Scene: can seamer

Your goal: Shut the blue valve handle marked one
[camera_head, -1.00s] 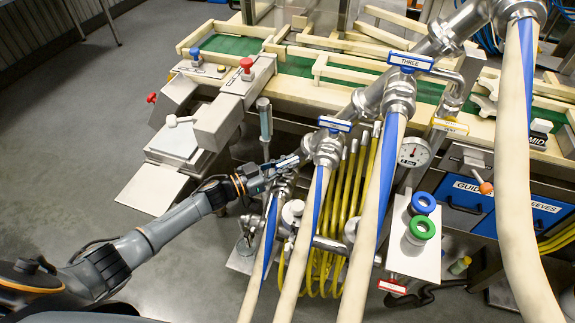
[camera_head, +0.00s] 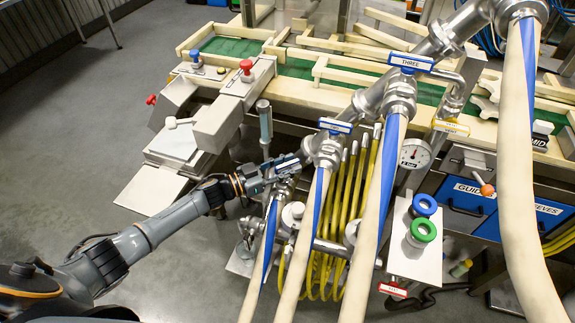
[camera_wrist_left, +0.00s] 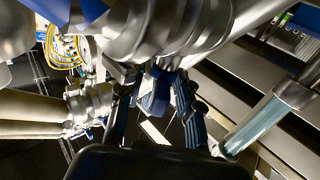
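My left gripper (camera_head: 282,168) is at the leftmost valve of the slanted steel pipe, at the top of the leftmost hose. In the left wrist view its two dark fingers (camera_wrist_left: 158,98) stand apart, on either side of a blue handle (camera_wrist_left: 157,86) just below the pipe. Narrow gaps seem to show between handle and fingers. The handle's marking cannot be read; in the head view the gripper hides most of it. Similar blue handles marked TWO (camera_head: 335,125) and THREE (camera_head: 410,62) sit higher along the pipe. My right gripper is not in view.
Cream hoses with blue stripes (camera_head: 378,190) hang from the valves. A clear upright tube (camera_head: 265,125) stands close behind my left gripper. Yellow coiled hoses (camera_head: 345,215), a pressure gauge (camera_head: 414,153) and a plate with blue and green caps (camera_head: 412,265) lie to the right.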

